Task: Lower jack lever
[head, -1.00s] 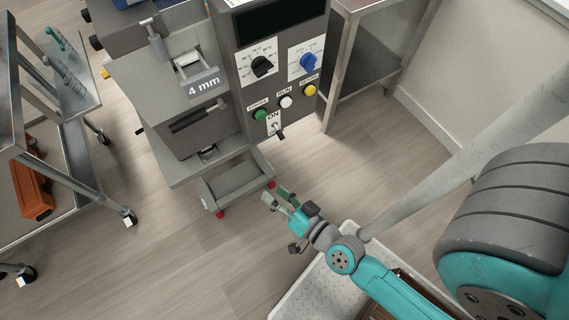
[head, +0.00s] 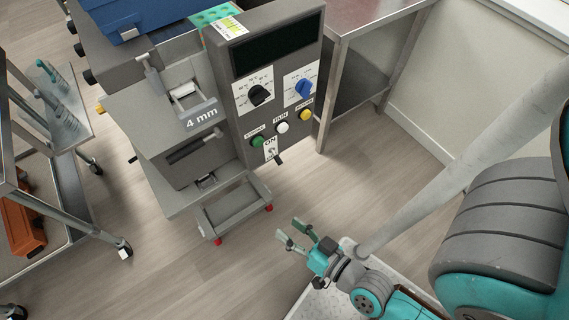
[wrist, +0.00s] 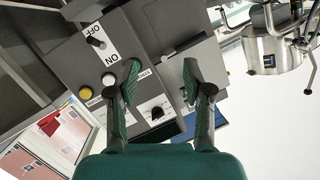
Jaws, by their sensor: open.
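The depositor (head: 150,115) is a grey machine with a "4 mm" plate. I cannot tell for sure which part is the jack lever. Candidates are a small metal lever with a grey grip (head: 150,68) on its top, a black bar handle (head: 194,146) on its front, and a small metal latch (head: 207,181) low on its front. My gripper (head: 292,232) is open and empty, apart from the machine, right of the small grey tray cart. In the wrist view my gripper's open fingers (wrist: 160,68) show in front of the upside-down control panel, holding nothing.
The control panel (head: 250,105) has dials, coloured buttons and an ON switch (head: 271,152). The small tray cart (head: 235,213) stands under the machine's front. A metal table (head: 370,20) is at right, a trolley (head: 75,215) at left. Open floor lies in front.

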